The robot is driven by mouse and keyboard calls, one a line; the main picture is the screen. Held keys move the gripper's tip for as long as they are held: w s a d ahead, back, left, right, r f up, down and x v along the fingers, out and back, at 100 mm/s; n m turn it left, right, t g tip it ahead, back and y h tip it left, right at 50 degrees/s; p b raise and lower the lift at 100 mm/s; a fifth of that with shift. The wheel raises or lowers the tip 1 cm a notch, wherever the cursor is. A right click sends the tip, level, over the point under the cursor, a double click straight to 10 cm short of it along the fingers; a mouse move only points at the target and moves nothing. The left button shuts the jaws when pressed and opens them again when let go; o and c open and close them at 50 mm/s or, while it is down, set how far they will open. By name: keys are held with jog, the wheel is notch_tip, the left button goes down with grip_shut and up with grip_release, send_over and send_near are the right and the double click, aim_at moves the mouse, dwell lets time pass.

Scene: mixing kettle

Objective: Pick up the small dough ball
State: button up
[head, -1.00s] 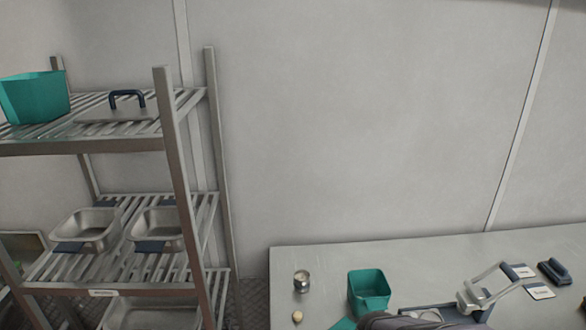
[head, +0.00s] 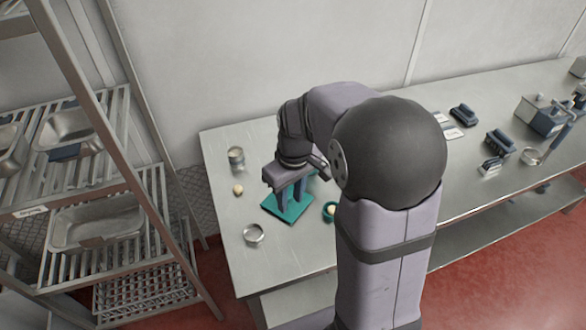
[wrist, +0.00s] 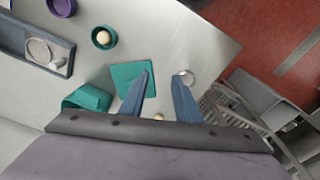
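A small pale dough ball (head: 238,190) lies on the bare steel table, left of a teal board (head: 274,205). In the wrist view, a pale ball (wrist: 158,117) shows low between my fingers, partly cut off by the gripper body. Another pale dough ball (head: 331,210) sits in a small teal bowl (head: 325,214), partly hidden by my arm; the wrist view shows that ball (wrist: 103,37) whole. My gripper (head: 290,206) points down over the board, to the right of the loose ball. Its fingers (wrist: 160,82) are apart with nothing held between them.
A metal cup (head: 236,160) stands behind the loose ball, and a metal ring (head: 254,234) lies in front. A teal bin (wrist: 88,98) and purple bowl (wrist: 61,7) are near the board. A metal rack (head: 140,185) stands left of the table. Tools lie at the right.

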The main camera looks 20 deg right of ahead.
jog(key=w+d+f+n+b, duration=0.2)
jog(key=w+d+n, duration=0.3)
jog(key=w, duration=0.6)
jog(key=w+d+f+n+b, duration=0.3)
jog(key=w+d+f+n, duration=0.2)
jog(key=w, duration=0.6)
jog(key=shift+w+d+n+t, duration=0.3)
jog(key=shift+n+t, duration=0.1)
jog(key=shift+n, duration=0.1)
jog(key=shift+a+f, duration=0.1)
jog(key=shift+w+a+f+p, duration=0.1)
jog(key=shift+w+f+p, duration=0.15)
jog(key=shift+f+p, duration=0.6)
jog(key=shift+w+a+f+p, duration=0.2)
jog(key=shift+f+p, duration=0.1)
jog(key=shift+f, duration=1.2)
jog(key=shift+w+a+f+p, duration=0.1)
jog(key=shift+w+f+p, duration=0.15)
jog(key=shift+f+p, duration=0.6)
jog(key=shift+f+b, duration=0.3)
jog(key=c, duration=0.7)
